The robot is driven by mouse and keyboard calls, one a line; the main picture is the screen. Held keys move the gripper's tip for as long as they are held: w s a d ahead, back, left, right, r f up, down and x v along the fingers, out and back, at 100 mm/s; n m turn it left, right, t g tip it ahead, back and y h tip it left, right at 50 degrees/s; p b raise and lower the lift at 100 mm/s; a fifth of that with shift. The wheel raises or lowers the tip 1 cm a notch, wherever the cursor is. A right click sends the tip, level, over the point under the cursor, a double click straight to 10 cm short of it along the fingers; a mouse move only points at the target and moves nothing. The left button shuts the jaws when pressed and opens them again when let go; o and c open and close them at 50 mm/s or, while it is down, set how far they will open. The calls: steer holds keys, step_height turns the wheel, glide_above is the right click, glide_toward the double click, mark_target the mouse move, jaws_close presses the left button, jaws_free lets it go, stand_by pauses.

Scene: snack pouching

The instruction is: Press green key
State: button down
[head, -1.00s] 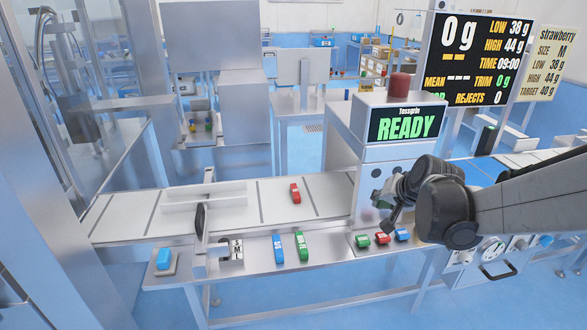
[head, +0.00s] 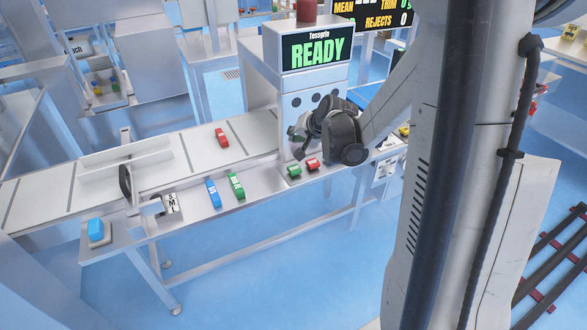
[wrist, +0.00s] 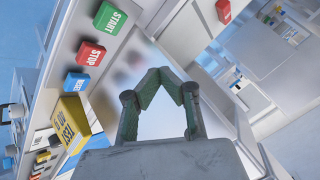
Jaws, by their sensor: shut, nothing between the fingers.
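The green key (head: 293,170) sits at the left end of a key row on the machine's front ledge. In the wrist view it is marked START (wrist: 110,17), at the upper left. The red STOP key (head: 312,164) is beside it and also shows in the wrist view (wrist: 90,53). My gripper (head: 299,153) is above the keys, close to the green and red ones. In the wrist view its fingertips (wrist: 165,74) meet, empty, to the right of the keys. I see no contact with the green key; the exact gap is unclear.
A READY screen (head: 316,50) is above. A red snack bar (head: 222,138) lies on the belt; blue (head: 213,193) and green (head: 236,186) bars lie in front.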

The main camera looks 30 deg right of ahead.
mark_target(295, 169)
steer(key=shift+f, duration=0.1)
step_height(295, 169, down, 9)
steer(key=b, duration=0.6)
steer(key=shift+b, duration=0.35)
stand_by(1.0)
steer(key=shift+f+b, duration=0.25)
steer(key=shift+b, duration=0.1)
